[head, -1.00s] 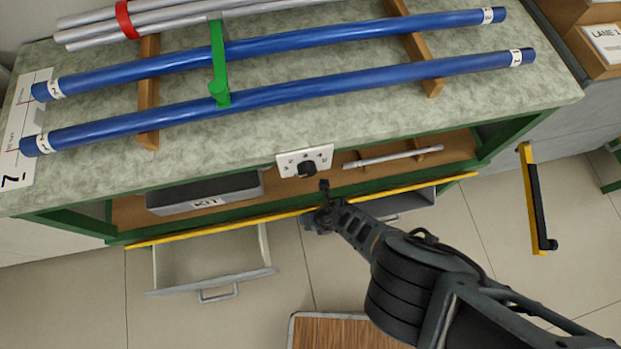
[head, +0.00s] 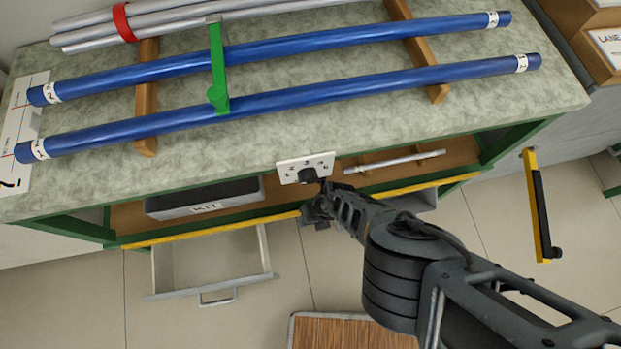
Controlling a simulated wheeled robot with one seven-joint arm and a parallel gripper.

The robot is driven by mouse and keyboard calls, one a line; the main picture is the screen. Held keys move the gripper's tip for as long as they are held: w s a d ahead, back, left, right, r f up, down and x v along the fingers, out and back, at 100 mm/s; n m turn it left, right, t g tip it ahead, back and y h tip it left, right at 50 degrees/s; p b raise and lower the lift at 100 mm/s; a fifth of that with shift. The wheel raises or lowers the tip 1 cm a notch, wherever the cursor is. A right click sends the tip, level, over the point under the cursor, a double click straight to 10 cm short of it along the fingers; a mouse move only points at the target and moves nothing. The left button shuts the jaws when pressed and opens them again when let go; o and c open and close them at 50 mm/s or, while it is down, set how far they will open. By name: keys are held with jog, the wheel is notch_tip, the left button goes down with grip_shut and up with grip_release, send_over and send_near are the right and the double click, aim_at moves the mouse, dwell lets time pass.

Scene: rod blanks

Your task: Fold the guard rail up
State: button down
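The guard rail (head: 215,231) is a long, thin yellow bar along the front edge of the green bench's lower shelf, below the worktop. My gripper (head: 313,215) is at the middle of the rail, reached over by my dark arm from the lower right. The gripper and wrist hide a short stretch of the rail. The fingers are small and dark here, and I cannot tell whether they are closed around the rail or only beside it.
A socket plate with a black plug (head: 308,175) sits just above my gripper. An open drawer (head: 210,262) juts out below left. Blue rods (head: 300,92) lie on the worktop. A yellow-and-black bar (head: 541,205) stands at right.

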jog(key=shift+w+a+r, duration=0.2)
jog(key=shift+w+a, duration=0.05)
jog(key=shift+a, duration=0.05)
jog(key=c, duration=1.1)
grip_release()
jog(key=shift+c, duration=0.2)
jog(key=shift+s+d, duration=0.1)
jog(key=shift+d+f, duration=0.1)
jog(key=p+v, duration=0.7)
jog(key=shift+r+p, duration=0.3)
jog(key=shift+r, duration=0.1)
jog(key=shift+d, duration=0.1)
